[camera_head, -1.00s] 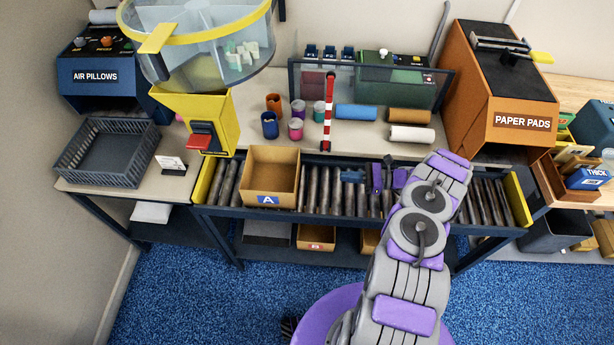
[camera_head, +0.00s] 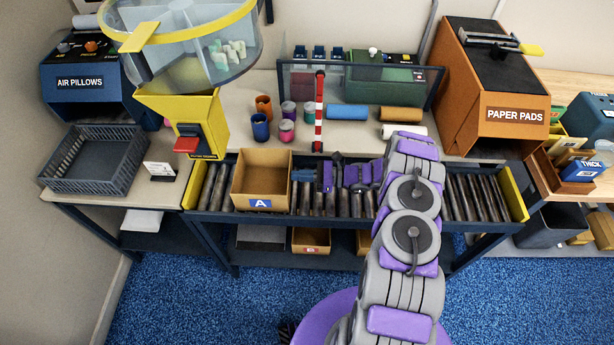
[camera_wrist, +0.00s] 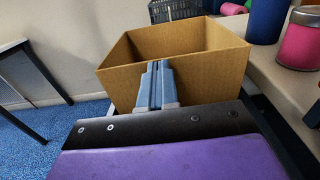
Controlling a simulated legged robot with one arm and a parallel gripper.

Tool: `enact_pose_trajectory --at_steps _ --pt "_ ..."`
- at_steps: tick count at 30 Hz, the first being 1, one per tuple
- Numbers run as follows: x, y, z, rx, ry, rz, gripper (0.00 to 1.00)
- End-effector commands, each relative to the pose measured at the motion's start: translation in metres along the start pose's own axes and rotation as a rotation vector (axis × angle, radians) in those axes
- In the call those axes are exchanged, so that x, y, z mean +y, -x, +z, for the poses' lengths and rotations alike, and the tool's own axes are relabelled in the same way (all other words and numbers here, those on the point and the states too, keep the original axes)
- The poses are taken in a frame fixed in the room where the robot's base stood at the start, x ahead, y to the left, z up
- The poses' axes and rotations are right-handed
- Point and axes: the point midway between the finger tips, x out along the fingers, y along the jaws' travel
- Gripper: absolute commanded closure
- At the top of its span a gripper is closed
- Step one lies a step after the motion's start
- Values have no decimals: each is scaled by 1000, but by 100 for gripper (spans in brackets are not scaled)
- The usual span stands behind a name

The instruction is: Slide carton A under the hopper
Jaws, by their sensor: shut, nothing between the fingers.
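Carton A (camera_head: 262,178) is an open, empty-looking cardboard box with a blue "A" label, upright on the roller conveyor (camera_head: 330,203). It stands right of the yellow hopper spout (camera_head: 186,122), which hangs below a clear bowl with a yellow rim (camera_head: 190,45). My gripper (camera_head: 296,175) is shut and empty, low over the rollers at the carton's right side. In the wrist view, the blue-grey fingers (camera_wrist: 156,86) are together right in front of the carton's wall (camera_wrist: 200,82). Whether they touch it cannot be told.
A red-and-white striped post (camera_head: 319,112) stands behind the conveyor, near my arm. Several coloured cups (camera_head: 287,130) stand behind the carton. A grey basket (camera_head: 95,160) sits left of the conveyor. Rollers between the carton and the conveyor's left end (camera_head: 208,185) are clear.

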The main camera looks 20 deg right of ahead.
Motion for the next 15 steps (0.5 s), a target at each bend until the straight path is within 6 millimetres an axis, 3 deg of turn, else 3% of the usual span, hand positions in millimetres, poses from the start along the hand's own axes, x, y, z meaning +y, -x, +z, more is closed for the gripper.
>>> enact_pose_trajectory --at_steps 10,15 --pt "0 -2 0 0 0 1 100" --pt "1 -20 1 0 -1 4 100"
